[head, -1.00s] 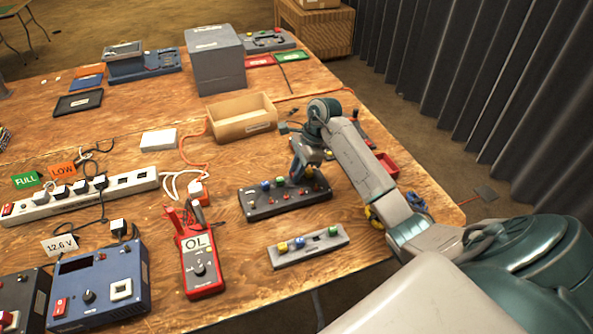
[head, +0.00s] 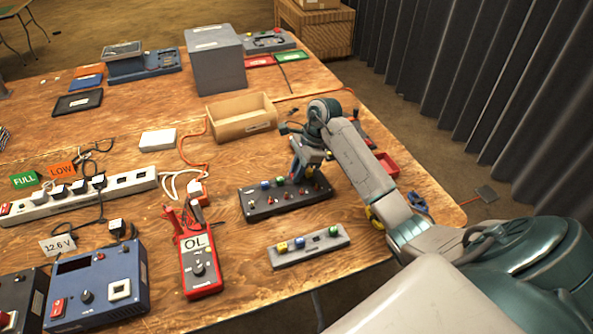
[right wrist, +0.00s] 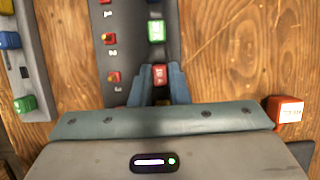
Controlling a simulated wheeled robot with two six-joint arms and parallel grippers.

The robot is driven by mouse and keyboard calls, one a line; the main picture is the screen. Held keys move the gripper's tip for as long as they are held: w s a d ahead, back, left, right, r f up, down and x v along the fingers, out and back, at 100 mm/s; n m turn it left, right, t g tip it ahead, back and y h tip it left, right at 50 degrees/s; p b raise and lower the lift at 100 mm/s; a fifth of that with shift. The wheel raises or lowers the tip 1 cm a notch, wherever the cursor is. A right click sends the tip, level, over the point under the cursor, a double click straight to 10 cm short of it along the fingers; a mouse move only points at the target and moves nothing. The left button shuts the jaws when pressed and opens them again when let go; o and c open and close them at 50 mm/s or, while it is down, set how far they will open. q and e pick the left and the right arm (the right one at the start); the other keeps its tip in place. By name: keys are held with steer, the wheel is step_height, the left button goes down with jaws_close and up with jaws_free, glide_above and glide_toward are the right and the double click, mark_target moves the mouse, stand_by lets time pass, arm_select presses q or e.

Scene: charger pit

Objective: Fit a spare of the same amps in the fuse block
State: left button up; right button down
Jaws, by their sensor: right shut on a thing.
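The dark fuse block (head: 262,208) lies mid-table in the head view. In the right wrist view it (right wrist: 135,55) carries a green fuse (right wrist: 156,31) and a column of small red levers beside numbers. My right gripper (right wrist: 160,80) is shut on a red fuse (right wrist: 160,74) over the block, below the green fuse in that view. I cannot tell whether the red fuse is seated. The grey spare strip (head: 290,259) holds yellow (head: 282,247), blue (head: 300,243) and green (head: 333,230) fuses, with an empty slot between blue and green. My left gripper is not in view.
A red multimeter (head: 200,270) reading OL lies left of the strip. An open wooden box (head: 240,125) stands behind the block, and a red tray (head: 386,164) behind my right arm. A white power strip (head: 80,198) and blue supply (head: 100,285) are left.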

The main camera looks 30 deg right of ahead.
steer(key=c, duration=1)
jaws_free()
steer(key=shift+r+p, duration=1.5)
steer(key=shift+r, duration=2.3)
